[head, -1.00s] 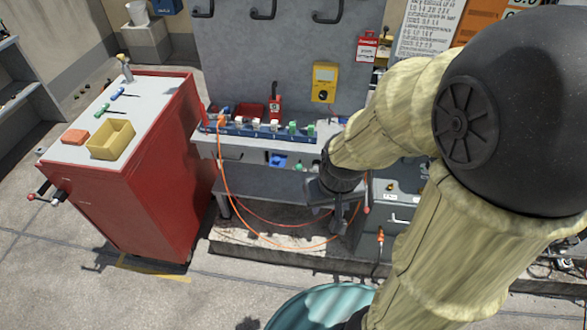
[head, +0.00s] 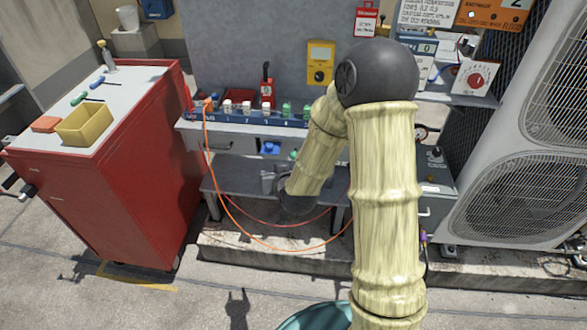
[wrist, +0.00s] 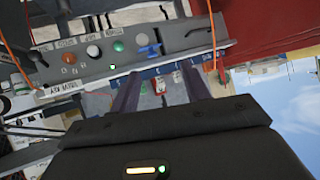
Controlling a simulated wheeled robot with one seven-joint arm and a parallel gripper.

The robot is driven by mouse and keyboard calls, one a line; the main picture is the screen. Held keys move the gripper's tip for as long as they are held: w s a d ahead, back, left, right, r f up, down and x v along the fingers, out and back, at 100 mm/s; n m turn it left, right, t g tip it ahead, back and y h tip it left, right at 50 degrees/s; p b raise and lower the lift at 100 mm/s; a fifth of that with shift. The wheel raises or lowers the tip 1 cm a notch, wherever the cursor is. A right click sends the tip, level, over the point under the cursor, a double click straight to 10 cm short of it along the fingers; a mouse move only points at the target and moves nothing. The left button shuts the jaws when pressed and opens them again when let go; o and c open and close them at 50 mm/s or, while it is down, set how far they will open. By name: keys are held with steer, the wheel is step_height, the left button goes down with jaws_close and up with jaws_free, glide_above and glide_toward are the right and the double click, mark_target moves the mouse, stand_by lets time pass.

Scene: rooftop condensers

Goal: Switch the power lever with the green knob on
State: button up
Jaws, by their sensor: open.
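In the wrist view a grey panel carries a row of round knobs: an orange one, a white one and a green knob (wrist: 118,46), with a blue part beside it. Small labels above are too blurred to read; I cannot tell the lever's position. My gripper (wrist: 160,78) is open and empty, its two dark fingers pointing toward the panel area, apart from the green knob. In the head view a small green spot (head: 293,154) shows under the bench top beside a blue part, close to my forearm. My gripper is mostly hidden there behind my wrist.
A bench (head: 240,128) bears a blue strip with white and green pieces. A red cabinet (head: 130,190) with a yellow bin stands left. An orange cable (head: 222,195) hangs before the bench. A large condenser unit (head: 520,170) stands right. Open floor lies in front.

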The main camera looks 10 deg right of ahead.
steer(key=w+d+f+m+t+h+b, duration=0.1)
steer(key=d+f+m+t+h+b, duration=0.1)
steer(key=f+b, duration=0.3)
steer(key=w+d+f+m+t+h+b, duration=0.2)
steer(key=f+m+t+h+b, duration=0.1)
steer(key=f, duration=0.5)
steer(key=m+h+b, duration=0.1)
steer(key=h+b, duration=0.1)
steer(key=b, duration=0.1)
steer(key=shift+m+t, duration=0.3)
steer(key=shift+t, duration=0.1)
steer(key=shift+w, duration=0.2)
